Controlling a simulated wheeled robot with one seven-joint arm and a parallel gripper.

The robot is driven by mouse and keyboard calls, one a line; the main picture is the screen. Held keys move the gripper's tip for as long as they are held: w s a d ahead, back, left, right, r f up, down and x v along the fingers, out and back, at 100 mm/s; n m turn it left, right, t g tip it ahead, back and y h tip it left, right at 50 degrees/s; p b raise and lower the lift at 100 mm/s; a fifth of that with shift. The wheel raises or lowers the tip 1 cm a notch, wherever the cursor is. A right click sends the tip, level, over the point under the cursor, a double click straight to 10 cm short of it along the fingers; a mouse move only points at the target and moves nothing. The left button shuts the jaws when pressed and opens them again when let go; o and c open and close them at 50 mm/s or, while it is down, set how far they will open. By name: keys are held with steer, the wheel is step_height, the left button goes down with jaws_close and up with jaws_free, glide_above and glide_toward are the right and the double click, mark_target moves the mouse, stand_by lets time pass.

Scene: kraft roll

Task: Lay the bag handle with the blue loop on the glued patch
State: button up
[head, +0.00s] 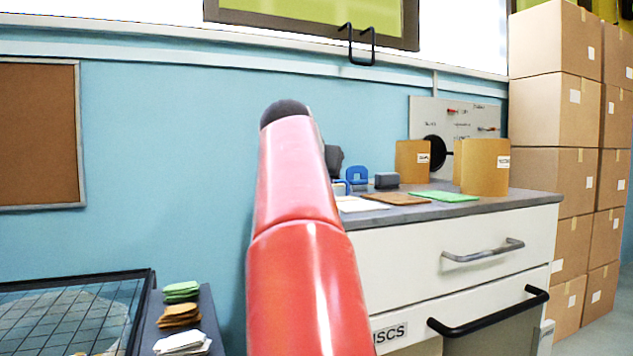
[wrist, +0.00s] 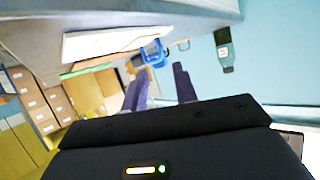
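The blue loop (head: 357,174) stands at the back left of the counter, near the wall. It also shows in the wrist view (wrist: 153,54), just beyond my gripper's fingertips. A thin grey loop (wrist: 183,45) is beside it. My gripper (wrist: 160,70) shows two dark purple fingers, spread apart with nothing visible between them. In the head view my red arm hides most of it. White (head: 361,204), brown (head: 397,198) and green (head: 443,196) sheets lie on the counter. I cannot make out a glued patch on any of them.
A dark grey block (head: 386,180) stands right of the blue loop. Brown paper pieces (head: 485,166) stand farther right, before a grey panel (head: 455,115). Stacked cartons (head: 548,120) stand at the right.

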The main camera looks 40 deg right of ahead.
steer(key=shift+v, duration=1.5)
